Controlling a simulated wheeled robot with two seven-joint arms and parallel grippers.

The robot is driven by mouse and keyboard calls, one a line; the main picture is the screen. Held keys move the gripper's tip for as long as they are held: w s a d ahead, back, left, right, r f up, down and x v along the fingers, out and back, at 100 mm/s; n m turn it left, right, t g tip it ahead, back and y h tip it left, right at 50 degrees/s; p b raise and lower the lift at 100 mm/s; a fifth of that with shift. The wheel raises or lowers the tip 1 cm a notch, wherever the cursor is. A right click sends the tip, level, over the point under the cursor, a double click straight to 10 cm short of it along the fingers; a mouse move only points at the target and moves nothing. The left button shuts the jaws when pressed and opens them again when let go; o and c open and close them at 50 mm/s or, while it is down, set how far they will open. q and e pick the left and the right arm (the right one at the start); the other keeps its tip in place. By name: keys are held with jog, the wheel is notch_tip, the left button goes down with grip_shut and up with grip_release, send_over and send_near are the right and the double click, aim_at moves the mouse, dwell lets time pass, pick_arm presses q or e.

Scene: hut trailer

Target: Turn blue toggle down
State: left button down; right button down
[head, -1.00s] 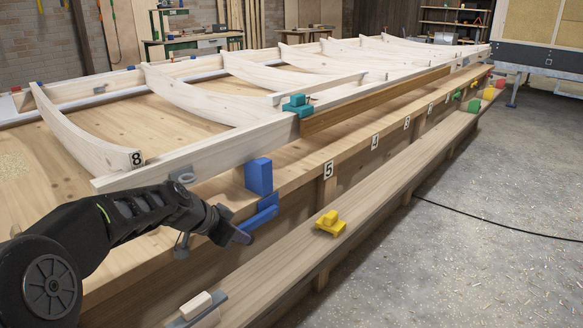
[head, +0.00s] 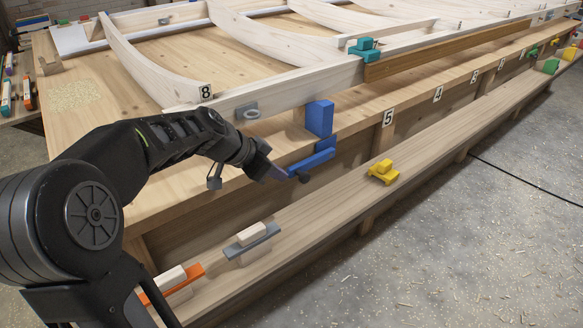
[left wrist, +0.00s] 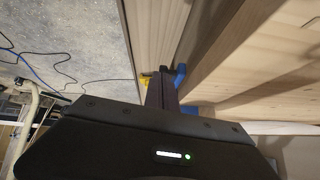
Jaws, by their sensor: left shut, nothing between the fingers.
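The blue toggle (head: 312,161) is a flat blue bar on the bench's front edge, below an upright blue block (head: 320,118). The bar sticks out toward the lower left, close to level. My left gripper (head: 281,173) is shut and empty at the bar's outer, left end. It looks very close to the bar; I cannot tell whether they touch. In the left wrist view the gripper's dark fingers (left wrist: 162,92) point toward the blue toggle (left wrist: 181,76), partly covering it. My right gripper is not in view.
A yellow toggle (head: 383,172) sits on the lower plank to the right. Grey (head: 252,243) and orange (head: 178,282) clamps with wooden blocks lie on that plank nearer me. A teal clamp (head: 364,49) holds the frame above. The floor at right is open.

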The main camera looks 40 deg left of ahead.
pick_arm(q)
jog(key=s, duration=0.2)
jog(key=s+a, duration=0.1)
jog(key=shift+s+r, duration=0.25)
jog(key=shift+s, duration=0.15)
